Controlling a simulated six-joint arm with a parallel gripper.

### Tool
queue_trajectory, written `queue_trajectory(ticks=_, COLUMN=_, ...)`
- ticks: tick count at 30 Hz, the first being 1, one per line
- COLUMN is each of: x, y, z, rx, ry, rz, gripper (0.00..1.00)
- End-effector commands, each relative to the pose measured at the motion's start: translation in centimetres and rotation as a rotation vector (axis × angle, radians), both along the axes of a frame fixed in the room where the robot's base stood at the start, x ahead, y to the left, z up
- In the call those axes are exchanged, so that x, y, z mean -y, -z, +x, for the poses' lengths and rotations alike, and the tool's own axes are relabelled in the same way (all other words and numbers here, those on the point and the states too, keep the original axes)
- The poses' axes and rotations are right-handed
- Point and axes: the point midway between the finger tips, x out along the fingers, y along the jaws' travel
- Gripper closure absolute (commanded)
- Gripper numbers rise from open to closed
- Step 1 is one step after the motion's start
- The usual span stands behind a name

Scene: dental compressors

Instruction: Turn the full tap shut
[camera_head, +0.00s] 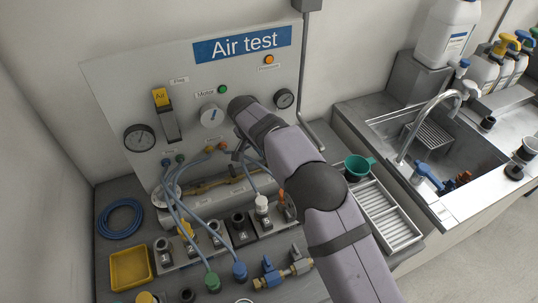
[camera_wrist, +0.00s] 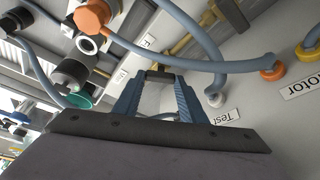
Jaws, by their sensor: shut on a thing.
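In the wrist view, the two blue fingers of my gripper (camera_wrist: 158,82) are closed in on a small dark piece (camera_wrist: 160,74), which looks like the handle of the full tap. It sits in front of a brass pipe by the panel. A label starting with "F" (camera_wrist: 150,41) is just beyond it and a "Test" label (camera_wrist: 226,116) is to the right. In the head view, my gripper (camera_head: 241,152) is at the lower panel, mostly hidden behind my arm.
Blue hoses (camera_head: 180,205) loop from the panel to the bench, and a grey hose (camera_wrist: 190,62) crosses near my fingers. An orange-capped fitting (camera_wrist: 92,16) is close by.

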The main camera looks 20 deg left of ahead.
Motion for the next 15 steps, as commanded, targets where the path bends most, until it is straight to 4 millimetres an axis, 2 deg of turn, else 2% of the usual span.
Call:
queue_trajectory(ticks=6, x=-0.18, y=-0.23, z=0.02, rx=-0.001, ry=0.141, rz=0.0, gripper=0.85)
queue_trajectory(ticks=15, x=-0.26, y=-0.14, z=0.05, rx=-0.001, ry=0.248, rz=0.002, gripper=0.85)
